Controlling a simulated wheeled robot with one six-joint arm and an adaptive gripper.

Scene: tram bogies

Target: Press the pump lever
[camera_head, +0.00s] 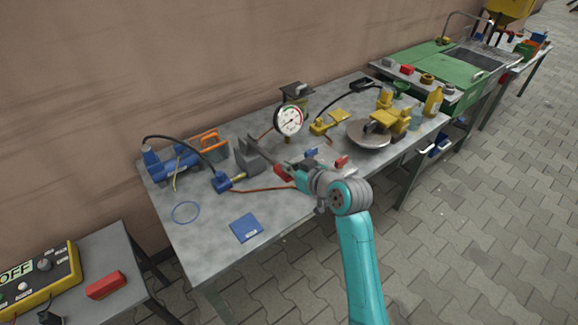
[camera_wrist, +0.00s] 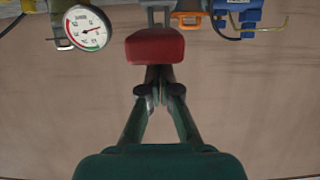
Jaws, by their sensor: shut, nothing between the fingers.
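My gripper (camera_wrist: 160,74) is shut and empty. Its fingertips come up to the lower edge of a red block-like grip (camera_wrist: 155,47) in the wrist view. I cannot tell whether they touch. The red grip also shows in the head view (camera_head: 283,173), just left of my wrist and partly hidden by it. It may be the end of the pump lever; the lever's shaft does not show clearly. A blue pump-like unit (camera_head: 172,163) with a black hose stands at the back left of the table, and at the top right of the wrist view (camera_wrist: 238,14).
The grey table (camera_head: 205,245) carries a dial gauge (camera_head: 290,121), an orange-handled item (camera_head: 209,142), a grey bracket (camera_head: 252,162), a blue plate (camera_head: 246,228), a round metal disc (camera_head: 370,135) and yellow parts. The table's front left is mostly clear. A wall runs behind.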

